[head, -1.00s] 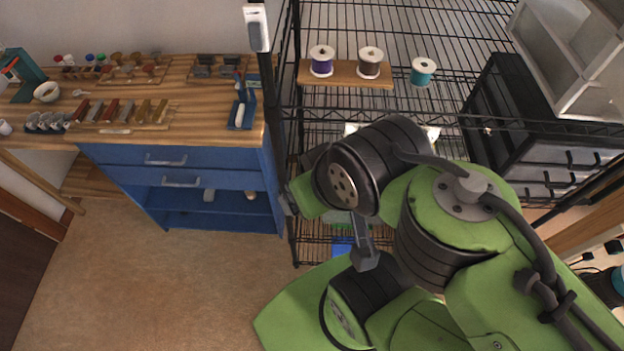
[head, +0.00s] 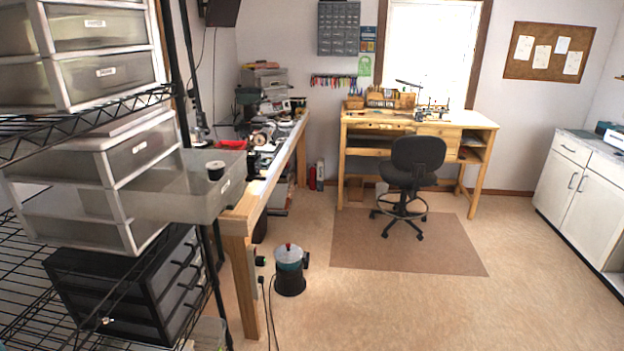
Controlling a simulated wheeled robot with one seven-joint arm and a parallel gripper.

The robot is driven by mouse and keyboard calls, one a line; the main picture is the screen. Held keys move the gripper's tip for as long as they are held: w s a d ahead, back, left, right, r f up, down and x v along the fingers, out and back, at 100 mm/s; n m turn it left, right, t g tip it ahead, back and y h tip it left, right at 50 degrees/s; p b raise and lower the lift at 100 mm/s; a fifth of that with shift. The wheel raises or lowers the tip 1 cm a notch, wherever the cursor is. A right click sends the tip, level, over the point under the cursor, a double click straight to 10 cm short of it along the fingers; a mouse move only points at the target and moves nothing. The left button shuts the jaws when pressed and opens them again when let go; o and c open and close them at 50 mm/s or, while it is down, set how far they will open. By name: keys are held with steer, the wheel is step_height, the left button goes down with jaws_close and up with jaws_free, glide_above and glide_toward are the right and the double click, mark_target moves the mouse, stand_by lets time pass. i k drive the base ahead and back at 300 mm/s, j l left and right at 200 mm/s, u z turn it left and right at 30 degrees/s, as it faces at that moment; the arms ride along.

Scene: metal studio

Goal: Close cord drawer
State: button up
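A translucent grey drawer (head: 170,206) stands pulled out of a white plastic drawer unit (head: 108,165) on the wire shelf at the left. Its labelled front (head: 228,188) reaches to the near end of the wooden workbench. A black spool with a pale top (head: 215,171) shows at the drawer's front end, seemingly inside it. The label is too small to read. I cannot tell whether the drawer touches the bench. My gripper is not in view.
Above are more white drawers (head: 105,80), shut; below is a black drawer unit (head: 135,290). The workbench (head: 247,210) stands beside the open drawer.

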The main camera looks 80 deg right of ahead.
mark_target(177, 188)
steer(key=z, duration=0.5)
steer(key=k+l+z, duration=0.1)
steer(key=z, duration=0.35)
steer(key=k+z, duration=0.1)
steer(key=z, duration=0.4)
steer(key=l+z, duration=0.15)
steer(key=z, duration=0.35)
